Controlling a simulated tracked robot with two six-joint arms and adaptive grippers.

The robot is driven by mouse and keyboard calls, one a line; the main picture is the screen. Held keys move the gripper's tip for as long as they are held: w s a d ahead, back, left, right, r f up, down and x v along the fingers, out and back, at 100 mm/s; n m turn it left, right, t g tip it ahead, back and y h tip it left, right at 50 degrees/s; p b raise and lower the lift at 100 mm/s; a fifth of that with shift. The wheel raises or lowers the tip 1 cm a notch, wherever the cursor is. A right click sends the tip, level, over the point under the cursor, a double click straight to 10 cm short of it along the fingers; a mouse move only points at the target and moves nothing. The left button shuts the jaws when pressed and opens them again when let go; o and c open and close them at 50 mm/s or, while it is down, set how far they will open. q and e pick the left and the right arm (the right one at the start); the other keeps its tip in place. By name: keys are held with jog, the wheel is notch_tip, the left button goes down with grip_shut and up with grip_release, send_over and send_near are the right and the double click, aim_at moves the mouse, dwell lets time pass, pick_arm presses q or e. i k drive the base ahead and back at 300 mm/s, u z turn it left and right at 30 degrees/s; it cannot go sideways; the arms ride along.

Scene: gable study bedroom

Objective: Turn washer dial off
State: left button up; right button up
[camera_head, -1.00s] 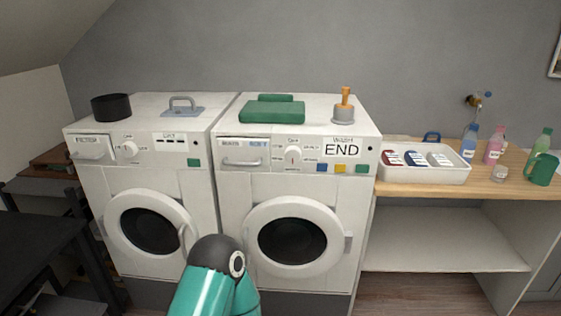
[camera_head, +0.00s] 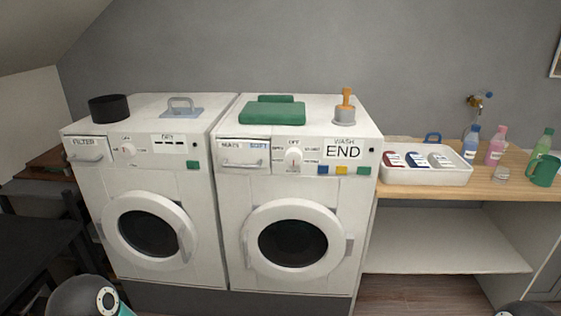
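The washer (camera_head: 330,190) is the white machine on the right of the pair, with a display reading "WASH END" (camera_head: 343,150). Its round white dial (camera_head: 293,160) sits left of the display, with "OFF" printed above it and other small labels around it. The dial's pointer is too small to read for certain. The washer's round door (camera_head: 250,240) is shut. Neither gripper shows; only a rounded dark piece of my arm is at the bottom left and another at the bottom right. Nothing touches the dial.
The dryer (camera_head: 130,190) stands left of the washer with its own dial (camera_head: 128,150). A wooden counter (camera_head: 430,189) holds a white tray and bottles. Space before the washer is clear.

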aim_at(293, 155)
jog(key=u, duration=0.1)
jog(key=i, duration=1)
jog(key=z, duration=0.05)
